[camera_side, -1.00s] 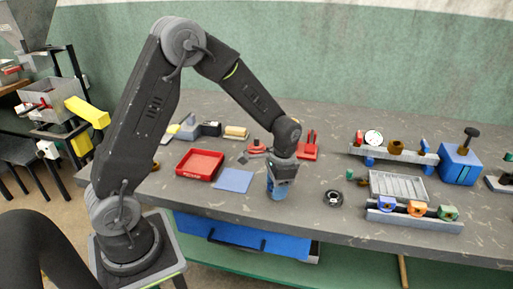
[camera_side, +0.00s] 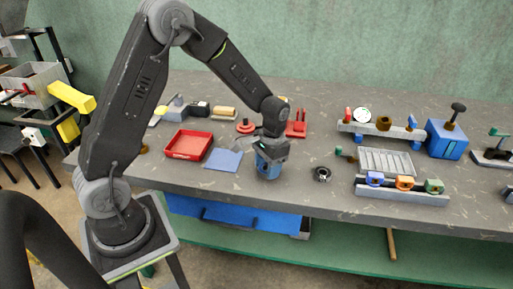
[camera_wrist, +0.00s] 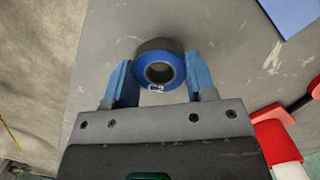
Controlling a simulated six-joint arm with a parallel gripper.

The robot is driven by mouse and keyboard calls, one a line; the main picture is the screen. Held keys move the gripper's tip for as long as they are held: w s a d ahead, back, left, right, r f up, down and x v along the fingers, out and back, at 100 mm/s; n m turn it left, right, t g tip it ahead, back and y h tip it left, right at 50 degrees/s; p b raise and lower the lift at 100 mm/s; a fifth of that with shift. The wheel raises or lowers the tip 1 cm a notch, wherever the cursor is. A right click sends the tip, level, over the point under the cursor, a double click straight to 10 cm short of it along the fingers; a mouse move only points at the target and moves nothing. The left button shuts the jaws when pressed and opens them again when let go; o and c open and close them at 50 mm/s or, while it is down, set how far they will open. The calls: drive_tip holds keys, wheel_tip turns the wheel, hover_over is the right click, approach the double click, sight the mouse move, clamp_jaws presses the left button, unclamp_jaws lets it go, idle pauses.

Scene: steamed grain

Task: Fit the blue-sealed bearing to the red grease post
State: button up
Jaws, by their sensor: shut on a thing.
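The blue-sealed bearing (camera_wrist: 144,74), a ring with a blue face and a dark outer rim, sits between the blue fingers of my gripper (camera_wrist: 160,78) in the wrist view. The fingers are shut on its sides, and its open bore faces the camera. In the side view my gripper (camera_side: 268,171) points down near the bench's front edge; the bearing is hard to make out there. A small red post on a round base (camera_side: 245,128), apparently the grease post, stands behind and left of my gripper, apart from it.
A red tray (camera_side: 188,145) and blue mat (camera_side: 223,159) lie left of my gripper. A dark ring (camera_side: 322,174) lies to its right. A rack with coloured rings (camera_side: 402,192), a ribbed tray (camera_side: 385,162) and a blue press (camera_side: 446,140) stand farther right. A red bracket (camera_side: 297,126) stands behind.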

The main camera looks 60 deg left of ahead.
drive_tip(key=w+a+r, duration=0.1)
drive_tip(key=w+a, duration=0.1)
drive_tip(key=a, duration=0.2)
drive_tip(key=w+a+r, duration=0.2)
drive_tip(key=a, duration=0.2)
drive_tip(key=w+a+r, duration=0.1)
drive_tip(key=w+a, duration=0.1)
drive_tip(key=a, duration=0.2)
drive_tip(key=shift+w+r, duration=0.15)
drive_tip(key=shift+w, duration=0.15)
drive_tip(key=a+r, duration=0.1)
drive_tip(key=a, duration=0.3)
drive_tip(key=a+r, duration=0.2)
drive_tip(key=a, duration=0.2)
drive_tip(key=w+a+r, duration=0.1)
drive_tip(key=a, duration=0.3)
drive_tip(key=shift+a+r, duration=0.15)
drive_tip(key=shift+r, duration=0.25)
drive_tip(key=shift+f, duration=2.35)
drive_tip(key=shift+f, duration=1.45)
drive_tip(key=o, duration=1.1)
drive_tip(key=r, duration=0.4)
drive_tip(key=w+r, duration=0.1)
drive_tip(key=r, duration=0.8)
drive_tip(key=shift+w+r, duration=0.35)
drive_tip(key=shift+w, duration=0.05)
